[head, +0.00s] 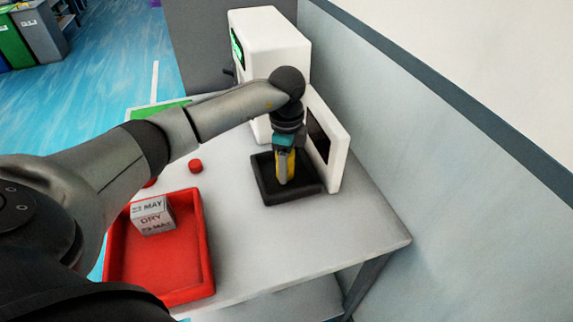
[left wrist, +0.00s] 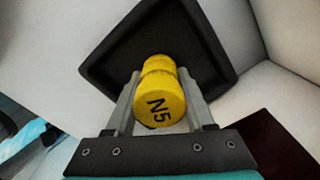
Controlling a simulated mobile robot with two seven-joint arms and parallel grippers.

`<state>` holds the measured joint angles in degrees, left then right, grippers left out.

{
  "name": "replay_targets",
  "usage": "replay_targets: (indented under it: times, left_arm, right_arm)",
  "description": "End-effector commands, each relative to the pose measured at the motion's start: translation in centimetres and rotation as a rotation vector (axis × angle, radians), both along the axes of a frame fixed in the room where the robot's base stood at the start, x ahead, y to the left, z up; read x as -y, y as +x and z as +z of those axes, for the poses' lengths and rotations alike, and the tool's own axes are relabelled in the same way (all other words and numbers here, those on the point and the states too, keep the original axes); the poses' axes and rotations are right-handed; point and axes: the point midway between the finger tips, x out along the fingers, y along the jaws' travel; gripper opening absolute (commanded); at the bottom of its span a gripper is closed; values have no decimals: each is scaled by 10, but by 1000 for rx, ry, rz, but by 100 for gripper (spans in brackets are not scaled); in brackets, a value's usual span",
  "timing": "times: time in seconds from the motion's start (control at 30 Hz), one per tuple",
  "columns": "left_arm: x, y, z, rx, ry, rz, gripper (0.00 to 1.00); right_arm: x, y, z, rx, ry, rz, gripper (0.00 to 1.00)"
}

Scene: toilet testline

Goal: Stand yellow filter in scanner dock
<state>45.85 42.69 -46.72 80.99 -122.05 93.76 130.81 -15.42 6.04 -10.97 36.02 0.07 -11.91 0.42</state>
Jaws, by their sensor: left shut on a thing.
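The yellow filter (left wrist: 160,98) is a yellow cylinder marked "N5" on its top end. My left gripper (left wrist: 162,112) is shut on it, with one finger on each side. In the head view the filter (head: 291,165) is partly hidden behind my left gripper (head: 284,170). It looks upright over the black square dock tray (head: 308,190), which also shows in the left wrist view (left wrist: 105,62). Whether the filter's lower end touches the dock floor is hidden. The white scanner panel (head: 334,150) with a dark screen stands right beside the dock. My right gripper is not in view.
A red tray (head: 180,270) holding a white printed box (head: 152,215) is at the table's left front. A small red round piece (head: 195,166) lies between tray and dock. A white machine (head: 272,45) stands behind. The grey wall (head: 430,150) borders the right side. The front table area is clear.

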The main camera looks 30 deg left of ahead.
Motion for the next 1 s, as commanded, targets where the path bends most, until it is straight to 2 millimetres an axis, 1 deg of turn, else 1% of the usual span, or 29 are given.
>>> replay_targets:
  times: [0.03, 0.2, 0.27, 0.3, 0.57, 0.67, 0.73, 0.87, 1.0]
  left_arm:
    - [0, 0, -1, -1, 0, -1, 56]
    - [0, 0, -1, -1, 0, 0, 75]
    - [0, 0, -1, -1, 0, 0, 82]
    - [0, 0, -1, -1, 0, 0, 84]
    - [0, 0, 1, -1, 0, 0, 84]
    - [0, 0, 11, 0, 0, 0, 84]
    - [0, 0, 23, 2, 0, 0, 84]
    - [0, 1, 51, 3, 1, -1, 84]
    - [0, 1, 82, 4, 1, -1, 84]
  right_arm:
    - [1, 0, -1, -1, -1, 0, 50]
    - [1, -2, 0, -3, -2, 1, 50]
    - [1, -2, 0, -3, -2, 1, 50]
    - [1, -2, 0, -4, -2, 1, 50]
    - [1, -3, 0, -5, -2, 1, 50]
    - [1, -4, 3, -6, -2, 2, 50]
    - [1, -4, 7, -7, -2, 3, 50]
    - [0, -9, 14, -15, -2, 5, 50]
    - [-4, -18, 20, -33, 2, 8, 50]
